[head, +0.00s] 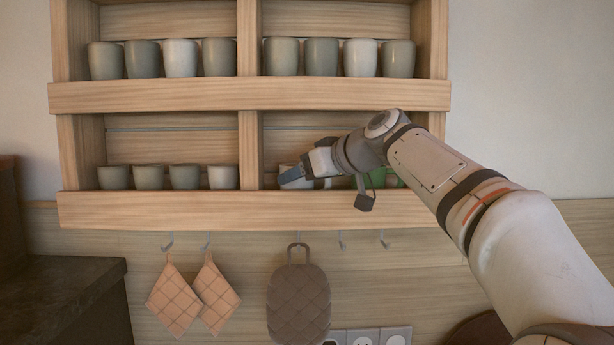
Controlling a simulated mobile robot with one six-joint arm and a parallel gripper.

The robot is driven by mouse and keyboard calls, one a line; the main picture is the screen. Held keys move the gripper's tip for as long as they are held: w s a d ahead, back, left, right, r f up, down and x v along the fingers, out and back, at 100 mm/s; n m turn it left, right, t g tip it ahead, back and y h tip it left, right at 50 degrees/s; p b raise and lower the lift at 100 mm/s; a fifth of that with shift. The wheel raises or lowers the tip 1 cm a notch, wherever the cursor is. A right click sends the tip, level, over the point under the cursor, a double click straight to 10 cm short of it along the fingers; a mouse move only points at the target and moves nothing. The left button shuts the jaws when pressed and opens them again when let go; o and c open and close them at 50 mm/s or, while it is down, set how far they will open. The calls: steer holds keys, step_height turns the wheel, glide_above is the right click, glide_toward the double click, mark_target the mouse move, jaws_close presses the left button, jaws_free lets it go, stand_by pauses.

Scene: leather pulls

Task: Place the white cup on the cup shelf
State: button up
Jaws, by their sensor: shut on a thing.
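The wooden cup shelf (250,96) hangs on the wall with two visible levels, each split by a middle post. My gripper (293,175) reaches into the lower right compartment and is shut on a white cup (288,184) near the middle post. The cup is partly hidden by a blue fingertip. It looks upright, behind the lower front board; whether its base touches the shelf cannot be seen.
Green cups (375,179) stand to the right, partly behind my arm. Several grey and white cups (149,177) fill the lower left compartment. More cups (321,57) line the upper level. Pot holders (298,300) hang below from hooks. The front board (160,210) hides cup bases.

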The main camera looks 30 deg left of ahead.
steer(key=o, duration=1.4)
steer(key=shift+r, duration=0.1)
steer(key=b+v, duration=0.2)
steer(key=v, duration=1)
steer(key=shift+b, duration=0.35)
steer(key=shift+d, duration=0.1)
